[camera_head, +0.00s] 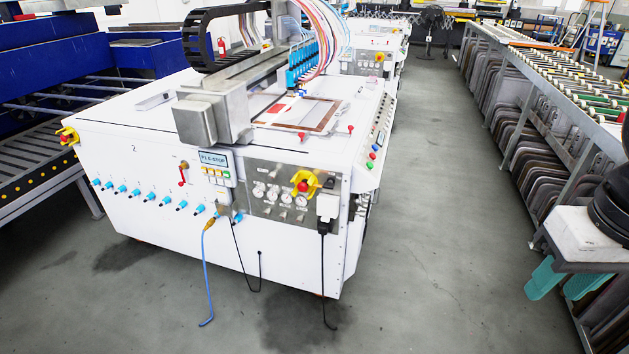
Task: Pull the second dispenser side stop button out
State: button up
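The white dispenser machine marked "2" (135,149) stands in the middle. A red stop button (303,186) in a yellow guard is on its front panel, right of the gauges. Another yellow-guarded button (68,136) with a little red showing sits at the machine's left end, seen edge-on. Whether either button is pressed in or out is too small to tell. My gripper (556,289) is at the lower right, its two teal fingers apart with nothing between them. It is well away from the machine, in front of the right-hand rack.
Another white machine (372,62) with a stop button (380,57) stands behind. A roller rack (560,125) lines the right side. A blue hose (208,270) and black cables (323,275) hang to the floor in front. The grey aisle (440,200) is clear.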

aim_at(301, 186)
jog(key=u, duration=0.3)
jog(key=i, duration=0.9)
jog(key=u, duration=0.45)
